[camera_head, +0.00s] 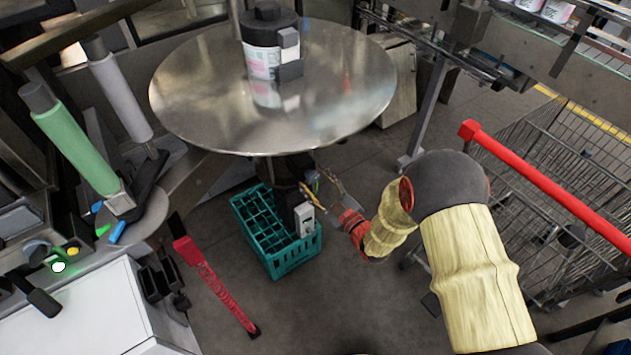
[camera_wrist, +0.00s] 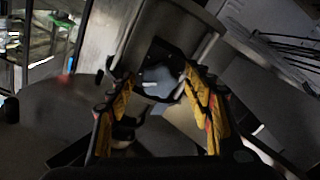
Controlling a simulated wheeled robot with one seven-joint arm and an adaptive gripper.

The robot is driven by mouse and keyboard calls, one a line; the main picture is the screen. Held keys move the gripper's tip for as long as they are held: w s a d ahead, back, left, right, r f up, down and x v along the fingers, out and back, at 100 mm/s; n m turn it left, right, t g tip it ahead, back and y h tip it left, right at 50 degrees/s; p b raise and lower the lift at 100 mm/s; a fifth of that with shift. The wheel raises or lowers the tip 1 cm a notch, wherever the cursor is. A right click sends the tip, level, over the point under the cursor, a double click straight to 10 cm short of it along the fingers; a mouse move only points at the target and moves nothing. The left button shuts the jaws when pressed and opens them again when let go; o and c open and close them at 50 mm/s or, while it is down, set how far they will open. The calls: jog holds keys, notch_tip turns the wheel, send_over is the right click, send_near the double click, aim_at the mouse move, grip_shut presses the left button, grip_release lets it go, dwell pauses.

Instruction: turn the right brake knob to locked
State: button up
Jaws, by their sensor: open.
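My gripper (camera_head: 315,179) is below the front edge of the round metal table in the head view, with its yellow fingers spread apart and nothing seen between them. In the wrist view my gripper (camera_wrist: 152,82) is open, one yellow finger on each side. Beyond and between the fingertips is a dark fitting (camera_wrist: 163,62) on a grey metal part. I cannot tell whether it is the right brake knob, and no locked or unlocked mark is readable. In the head view, the table and my gripper partly hide the dark machine parts there.
A teal crate (camera_head: 283,263) stands below. A red labelled bar (camera_head: 215,285) lies left of it. A wire cart (camera_head: 570,170) with a red handle is at right.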

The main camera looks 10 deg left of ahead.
jog(key=shift+c, duration=0.5)
jog(key=c, duration=1.1)
jog(key=shift+o, duration=0.2)
jog(key=shift+m, duration=0.3)
